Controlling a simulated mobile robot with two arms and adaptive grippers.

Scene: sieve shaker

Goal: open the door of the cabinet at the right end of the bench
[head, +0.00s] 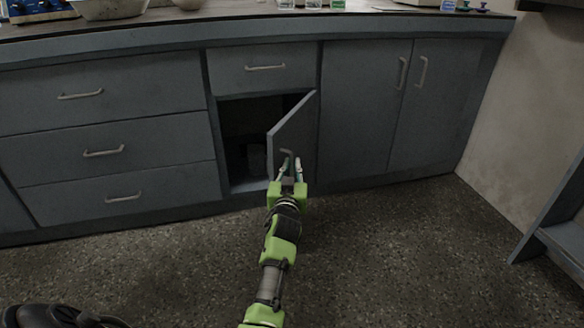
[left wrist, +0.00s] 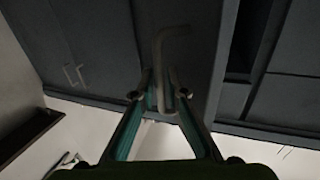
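The grey double-door cabinet (head: 365,115) at the right end of the bench has both doors closed, with two upright handles (head: 402,73) near its middle. Left of it, under a single drawer, a smaller cabinet door (head: 293,125) stands partly open, swung outward, with a dark interior behind it. My left gripper (head: 291,160) is at this smaller door. In the left wrist view, the bent metal handle (left wrist: 162,50) runs between my left fingertips (left wrist: 160,82), which look closed on it. My right gripper is not in view.
Closed drawers (head: 105,150) fill the bench's left part. Glassware (head: 313,4) and bowls stand on the bench top. The speckled floor (head: 400,250) in front is clear. A pale wall and a grey frame (head: 555,215) bound the right side.

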